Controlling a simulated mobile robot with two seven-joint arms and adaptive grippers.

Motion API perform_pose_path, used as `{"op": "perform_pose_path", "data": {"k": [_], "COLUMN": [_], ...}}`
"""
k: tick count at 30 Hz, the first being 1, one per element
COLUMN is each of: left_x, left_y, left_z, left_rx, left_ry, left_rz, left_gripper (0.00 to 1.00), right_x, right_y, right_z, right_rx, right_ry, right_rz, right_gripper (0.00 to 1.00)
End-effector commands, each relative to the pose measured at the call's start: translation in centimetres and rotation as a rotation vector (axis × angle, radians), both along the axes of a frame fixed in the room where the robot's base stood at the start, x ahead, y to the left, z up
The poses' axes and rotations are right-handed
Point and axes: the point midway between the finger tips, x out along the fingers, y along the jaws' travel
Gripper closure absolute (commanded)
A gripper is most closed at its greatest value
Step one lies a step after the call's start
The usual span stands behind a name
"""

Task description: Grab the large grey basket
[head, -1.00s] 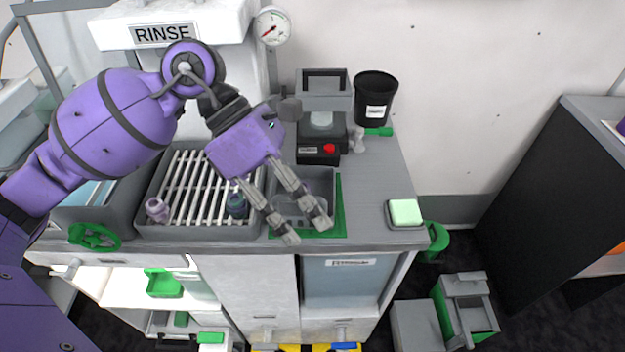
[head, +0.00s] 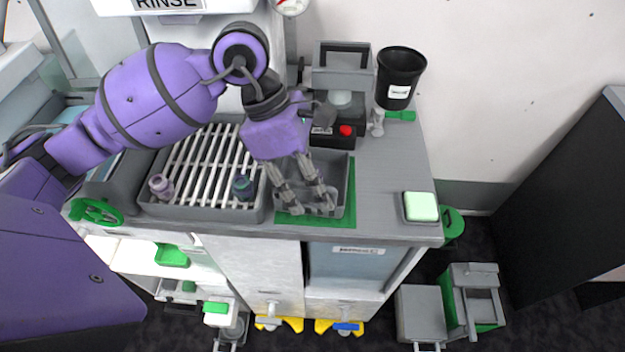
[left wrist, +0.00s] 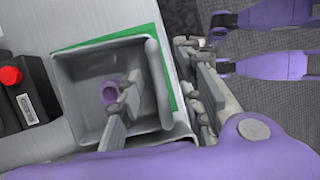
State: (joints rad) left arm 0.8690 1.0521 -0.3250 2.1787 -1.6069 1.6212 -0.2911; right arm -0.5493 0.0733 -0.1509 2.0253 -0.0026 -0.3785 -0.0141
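A square, open grey basket (head: 346,190) stands on a green mat (head: 287,218) near the counter's front edge. It also shows in the left wrist view (left wrist: 72,70), with a small purple round item (left wrist: 108,93) inside. My left gripper (head: 308,205) points down at the basket's front part and hides some of it. In the left wrist view the left gripper (left wrist: 160,95) has its fingers apart. One finger is over the inside of the basket and the other is beyond its wall. Contact with the wall cannot be told. My right gripper is not clearly seen.
A slatted grey rack (head: 205,165) with two small bottles stands left of the basket. A device with a red button (head: 338,135) is close behind it. A black bin (head: 400,78) stands at the back right. The counter right of the basket is mostly clear, except a green-topped block (head: 421,207).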

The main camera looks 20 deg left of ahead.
Motion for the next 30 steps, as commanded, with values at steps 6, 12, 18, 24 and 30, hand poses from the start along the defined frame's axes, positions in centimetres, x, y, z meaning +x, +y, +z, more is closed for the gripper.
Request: {"op": "perform_pose_path", "data": {"k": [6, 12, 18, 24, 30], "left_x": [0.02, 0.03, 0.04, 0.05, 0.11], "left_y": [0.00, 0.01, 0.02, 0.01, -0.01], "left_z": [-0.01, 0.00, 0.01, 0.04, 0.63], "left_rx": [0.000, 0.000, 0.000, -0.001, 0.000], "left_ry": [0.000, 0.000, 0.000, -0.001, -0.003], "left_rz": [0.001, 0.001, 0.001, 0.001, 0.001], "left_gripper": [0.70, 0.96, 1.00, 1.00, 1.00], "right_x": [-0.02, -0.02, -0.02, -0.02, -0.01], "right_y": [0.02, 0.03, 0.03, 0.02, 0.01], "right_z": [-0.01, -0.02, -0.01, -0.01, 0.01], "right_rx": [0.000, 0.000, 0.000, 0.001, 0.001], "right_ry": [0.000, 0.001, 0.000, 0.000, 0.000], "right_rz": [0.000, 0.000, 0.000, -0.001, -0.001], "right_gripper": [0.63, 0.63, 0.63, 0.63, 0.63]}}
